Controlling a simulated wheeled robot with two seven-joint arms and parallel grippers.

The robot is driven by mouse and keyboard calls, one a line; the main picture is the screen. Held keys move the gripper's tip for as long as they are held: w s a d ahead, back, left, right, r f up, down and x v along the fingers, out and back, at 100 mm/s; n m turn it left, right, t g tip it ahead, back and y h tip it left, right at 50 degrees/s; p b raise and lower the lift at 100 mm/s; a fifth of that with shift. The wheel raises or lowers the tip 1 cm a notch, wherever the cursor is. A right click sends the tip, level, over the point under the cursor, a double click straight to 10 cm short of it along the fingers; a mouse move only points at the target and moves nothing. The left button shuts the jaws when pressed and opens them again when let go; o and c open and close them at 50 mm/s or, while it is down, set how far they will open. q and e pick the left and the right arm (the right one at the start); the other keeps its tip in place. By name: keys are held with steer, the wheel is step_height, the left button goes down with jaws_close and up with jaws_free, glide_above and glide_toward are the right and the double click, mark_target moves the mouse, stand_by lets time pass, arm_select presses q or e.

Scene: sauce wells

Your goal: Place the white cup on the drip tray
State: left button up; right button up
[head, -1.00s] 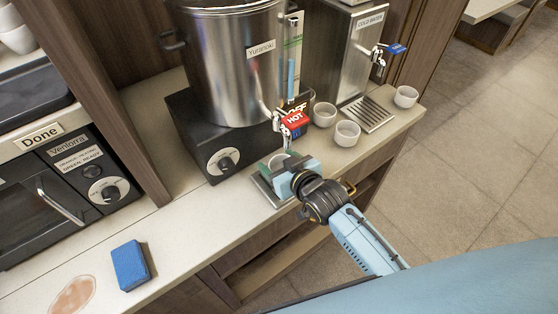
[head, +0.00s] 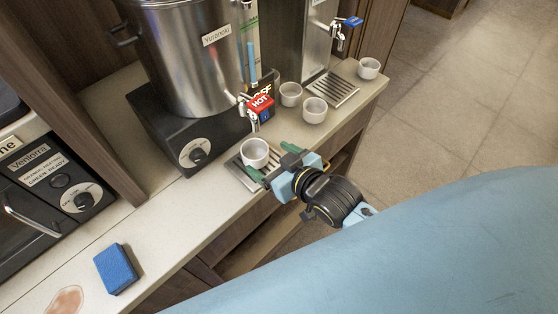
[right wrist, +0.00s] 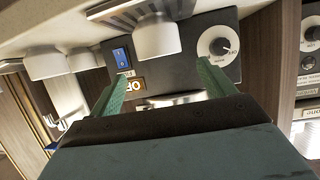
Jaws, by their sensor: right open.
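The white cup (head: 254,152) stands upright on the slatted metal drip tray (head: 235,164), in front of the urn's hot tap (head: 258,107). My right gripper (head: 266,159) is open and empty. Its green fingers point toward the cup from the counter's front side, and its body is drawn back from the cup. In the right wrist view the scene looks inverted: the cup (right wrist: 156,36) shows beyond the open fingers (right wrist: 160,84), with the slatted tray (right wrist: 121,20) behind it. My left gripper is not in view.
Two white cups (head: 291,94) (head: 314,110) stand right of the hot tap. A second drip tray (head: 335,91) lies under the cold tap, with another cup (head: 369,68) beside it. The urn (head: 190,60) stands behind. A blue sponge (head: 116,268) lies front left on the counter.

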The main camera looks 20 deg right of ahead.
steer(key=shift+v, duration=1.3)
